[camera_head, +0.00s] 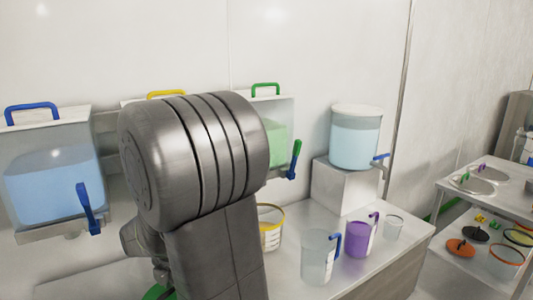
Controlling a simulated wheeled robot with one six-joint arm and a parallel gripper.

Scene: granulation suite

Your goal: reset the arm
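My grey arm (195,160) fills the middle of the view, with a large rounded joint at the top and a thick link running down to the bottom edge. A smaller part of the arm (143,238) shows at its lower left. A small dark piece below that may belong to my gripper, but I cannot make out fingers or anything held. Part of a green object (157,292) shows below it at the bottom edge.
Wall dispensers with blue (55,185) and green (276,140) contents flank my arm; a yellow-handled one (166,94) is mostly hidden. A tank (356,140) stands on a block. The counter (285,275) holds a clear jug (318,262), purple jug (358,240) and yellow-rimmed container (270,230). A shelved cart (470,205) stands right.

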